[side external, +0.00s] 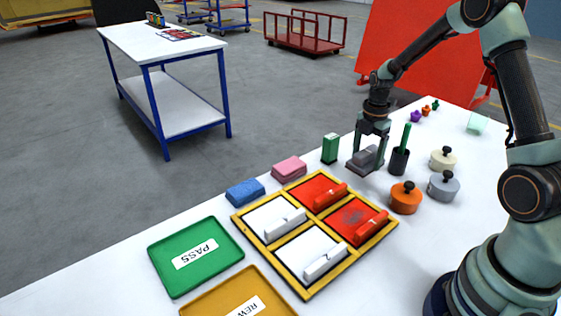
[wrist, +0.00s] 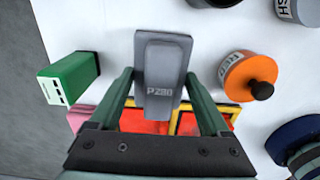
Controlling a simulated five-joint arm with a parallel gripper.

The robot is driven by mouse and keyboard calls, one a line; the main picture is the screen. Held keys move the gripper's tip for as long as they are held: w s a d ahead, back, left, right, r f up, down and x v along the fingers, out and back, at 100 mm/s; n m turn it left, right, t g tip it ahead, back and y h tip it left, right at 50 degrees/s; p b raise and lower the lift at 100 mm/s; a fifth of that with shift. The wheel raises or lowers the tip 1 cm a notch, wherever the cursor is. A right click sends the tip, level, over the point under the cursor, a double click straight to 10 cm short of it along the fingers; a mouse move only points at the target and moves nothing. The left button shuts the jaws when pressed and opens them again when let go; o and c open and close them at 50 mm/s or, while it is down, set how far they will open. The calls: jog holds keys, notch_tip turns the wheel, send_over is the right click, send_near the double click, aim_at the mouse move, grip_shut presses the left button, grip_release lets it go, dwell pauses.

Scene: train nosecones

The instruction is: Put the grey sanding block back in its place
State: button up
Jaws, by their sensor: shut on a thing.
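The grey sanding block (side external: 366,161) is between the fingers of my gripper (side external: 373,137), low over the white table behind the yellow-framed panel tray. In the wrist view the grey block (wrist: 163,65) shows its top with printed lettering, and my gripper's fingers (wrist: 160,78) press its two sides. I cannot tell whether its underside touches the table. A pink block (side external: 289,168) and a blue block (side external: 245,192) stand in a row to its left, along the table edge.
A green box (side external: 330,149) stands close left of the grey block; a dark cup (side external: 398,160) with a green stick stands close right. The yellow-framed tray (side external: 287,233) holds red and white panels. Orange (side external: 405,198), grey (side external: 443,186) and cream (side external: 443,158) knobbed pots stand right.

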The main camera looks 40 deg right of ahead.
aim_at(365, 167)
jog(key=shift+f, duration=2.05)
jog(key=shift+f, duration=0.15)
jog(key=o, duration=1.1)
jog(key=shift+o, duration=0.2)
